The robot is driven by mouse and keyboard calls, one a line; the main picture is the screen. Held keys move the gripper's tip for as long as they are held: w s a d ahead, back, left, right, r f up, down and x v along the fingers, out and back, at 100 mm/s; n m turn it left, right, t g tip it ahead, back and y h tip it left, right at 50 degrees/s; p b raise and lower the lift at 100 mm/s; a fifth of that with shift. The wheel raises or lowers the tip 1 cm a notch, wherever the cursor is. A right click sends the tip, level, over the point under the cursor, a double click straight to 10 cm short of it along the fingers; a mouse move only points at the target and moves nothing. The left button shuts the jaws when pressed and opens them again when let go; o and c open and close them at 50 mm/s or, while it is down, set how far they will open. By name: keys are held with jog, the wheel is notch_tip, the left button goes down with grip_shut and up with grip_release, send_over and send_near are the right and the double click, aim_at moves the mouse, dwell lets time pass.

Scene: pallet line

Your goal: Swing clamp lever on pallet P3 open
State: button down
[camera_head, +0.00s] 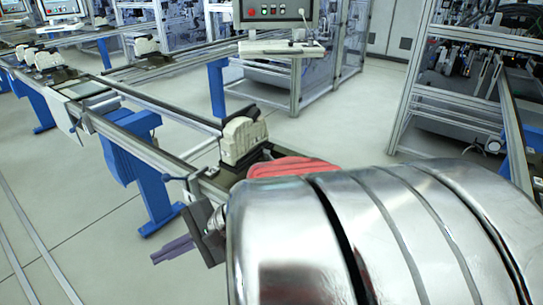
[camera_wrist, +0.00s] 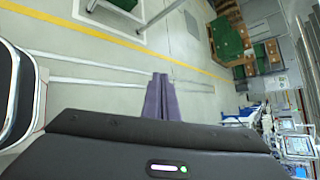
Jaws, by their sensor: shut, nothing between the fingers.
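My gripper (camera_head: 172,250) is at the lower left in the camera_head view, with its purple fingers pointing left over the floor. In the camera_wrist view the two fingers (camera_wrist: 165,97) lie side by side, shut and empty. The nearest pallet (camera_head: 238,160) is on the conveyor, right of and beyond my gripper, and carries a cream-coloured part (camera_head: 242,135). My gripper is apart from this pallet. I cannot read any pallet label, and I cannot make out a clamp lever. My silver arm hides part of the area in front.
The conveyor (camera_head: 150,150) runs from the pallet to the far left on blue legs (camera_head: 155,200). More cream parts (camera_head: 146,46) stand farther along the line. A control panel (camera_head: 276,12) stands behind. Open floor (camera_head: 70,210) lies left of my gripper.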

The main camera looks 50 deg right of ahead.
jog(key=s+a+n+g+h, duration=0.55)
jog(key=s+n, duration=0.25)
jog(key=n, duration=0.3)
jog(key=r+n+t+h, duration=0.1)
jog(key=r+n, duration=0.1)
jog(key=n, duration=0.1)
jog(key=d+r+n+t+h, duration=0.1)
jog(key=r+n, duration=0.2)
jog(key=shift+d+t+h, duration=0.1)
jog(key=shift+t+h, duration=0.25)
jog(key=shift+s, duration=0.2)
